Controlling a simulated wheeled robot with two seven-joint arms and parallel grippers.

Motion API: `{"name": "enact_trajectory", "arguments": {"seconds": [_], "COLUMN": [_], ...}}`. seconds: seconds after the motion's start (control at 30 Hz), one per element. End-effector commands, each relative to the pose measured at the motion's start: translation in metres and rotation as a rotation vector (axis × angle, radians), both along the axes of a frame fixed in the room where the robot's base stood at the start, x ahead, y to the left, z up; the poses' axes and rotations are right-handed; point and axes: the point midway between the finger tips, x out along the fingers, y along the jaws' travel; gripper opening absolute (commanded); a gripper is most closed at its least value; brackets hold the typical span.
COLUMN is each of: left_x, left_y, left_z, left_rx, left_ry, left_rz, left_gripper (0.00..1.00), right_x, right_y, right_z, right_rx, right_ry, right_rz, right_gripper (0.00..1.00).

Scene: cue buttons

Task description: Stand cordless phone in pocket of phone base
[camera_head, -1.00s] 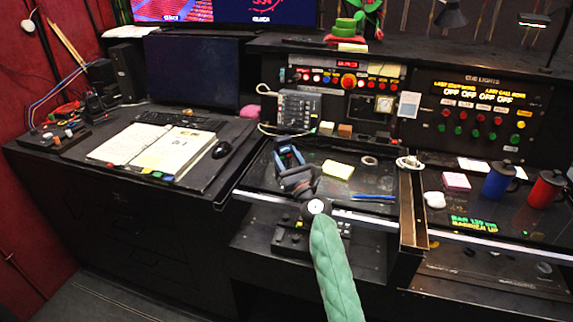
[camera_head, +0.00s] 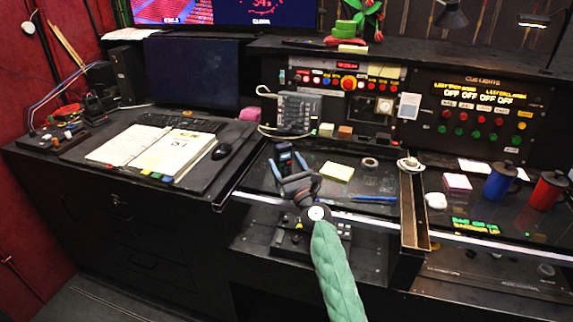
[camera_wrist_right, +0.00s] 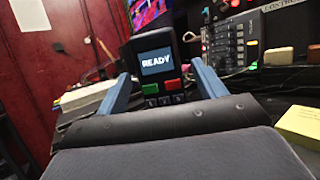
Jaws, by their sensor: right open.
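The dark cordless phone (camera_head: 284,149) stands upright on the desk just beyond my right gripper (camera_head: 286,160). In the right wrist view the phone (camera_wrist_right: 157,62) faces me, with a lit screen reading READY and green and red buttons below it. My right gripper's blue fingers (camera_wrist_right: 161,72) are open, one on each side of the phone's lower part in that view, with gaps visible. The phone's lower end is hidden behind the gripper. I cannot make out the phone base or its pocket, so I cannot tell whether the phone is seated in it. My left gripper is not in view.
A yellow note pad (camera_head: 337,171) and a blue pen (camera_head: 375,198) lie right of the gripper. A tape roll (camera_head: 370,162) sits behind them. A grey button box (camera_head: 296,112) stands behind the phone. An open binder (camera_head: 150,150) and mouse (camera_head: 222,151) are left.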

Motion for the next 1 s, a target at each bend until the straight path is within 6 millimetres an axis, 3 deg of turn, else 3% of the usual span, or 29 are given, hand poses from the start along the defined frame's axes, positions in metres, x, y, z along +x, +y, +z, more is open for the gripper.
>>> {"name": "enact_trajectory", "arguments": {"seconds": [0.13,0.27,0.37,0.8,1.0], "left_x": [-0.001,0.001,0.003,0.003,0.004], "left_y": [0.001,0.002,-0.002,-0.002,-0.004], "left_z": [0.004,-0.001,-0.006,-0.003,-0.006], "left_rx": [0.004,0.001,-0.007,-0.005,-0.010], "left_ry": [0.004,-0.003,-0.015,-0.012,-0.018], "left_rz": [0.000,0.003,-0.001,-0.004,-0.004], "left_gripper": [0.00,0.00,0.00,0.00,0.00], "right_x": [0.000,-0.014,-0.029,-0.100,-0.123], "right_y": [0.000,-0.007,-0.014,-0.050,-0.062], "right_z": [0.004,-0.007,-0.014,-0.010,-0.010], "right_rx": [0.000,0.000,0.000,0.002,-0.001], "right_ry": [0.000,0.000,0.000,0.000,-0.001], "right_rz": [0.000,0.000,0.000,-0.001,0.001], "right_gripper": [0.70,0.70,0.70,0.70,0.70]}}
